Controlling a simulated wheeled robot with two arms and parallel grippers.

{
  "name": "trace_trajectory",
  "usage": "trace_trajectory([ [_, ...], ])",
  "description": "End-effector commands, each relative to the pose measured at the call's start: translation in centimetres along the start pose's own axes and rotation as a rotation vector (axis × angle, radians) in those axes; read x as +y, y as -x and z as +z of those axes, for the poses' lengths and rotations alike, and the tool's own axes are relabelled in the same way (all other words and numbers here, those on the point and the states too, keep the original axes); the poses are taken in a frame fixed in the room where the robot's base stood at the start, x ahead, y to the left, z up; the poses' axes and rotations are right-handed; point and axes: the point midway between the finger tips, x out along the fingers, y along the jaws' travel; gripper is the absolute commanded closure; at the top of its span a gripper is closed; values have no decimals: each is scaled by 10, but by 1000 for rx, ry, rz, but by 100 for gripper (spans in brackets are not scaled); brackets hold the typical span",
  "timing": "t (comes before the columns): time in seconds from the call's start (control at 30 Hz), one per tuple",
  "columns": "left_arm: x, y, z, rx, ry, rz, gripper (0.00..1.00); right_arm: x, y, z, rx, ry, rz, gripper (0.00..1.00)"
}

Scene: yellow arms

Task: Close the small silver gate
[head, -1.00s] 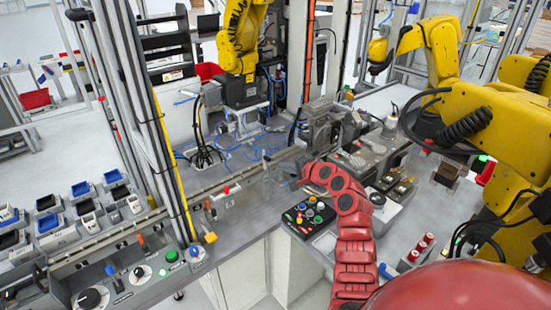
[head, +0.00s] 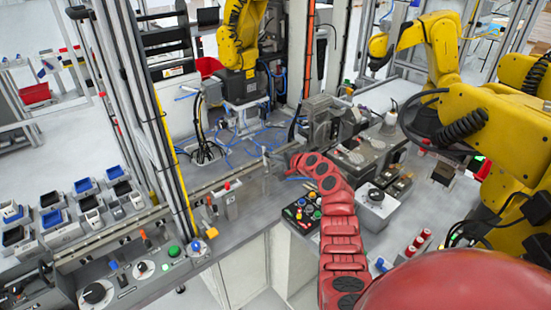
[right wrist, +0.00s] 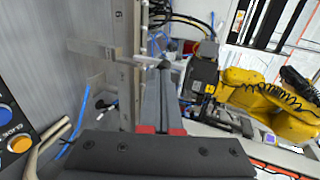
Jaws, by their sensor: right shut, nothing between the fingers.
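My right arm is red and reaches up from the bottom of the head view. My right gripper (head: 273,160) is at its far end, small and partly blurred, over the grey worktop. In the right wrist view the two grey fingers of the gripper (right wrist: 164,68) lie together, shut and empty. A small silver metal piece, likely the gate (right wrist: 92,48), stands just left of the fingertips there. I cannot tell whether the fingertips touch it. In the head view the gate is too small to make out clearly beside the gripper. My left gripper is not in view.
Yellow robot arms (head: 240,40) stand at the back and right. A metal rail (head: 110,235) runs along the left worktop.

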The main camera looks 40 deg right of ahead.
Motion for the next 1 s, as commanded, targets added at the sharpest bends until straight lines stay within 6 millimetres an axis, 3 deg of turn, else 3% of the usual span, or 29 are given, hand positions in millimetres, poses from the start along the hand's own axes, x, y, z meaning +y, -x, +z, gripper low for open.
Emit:
trace_trajectory([
  [1.0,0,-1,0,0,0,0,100,-21,-13,0,0,0,132,100],
])
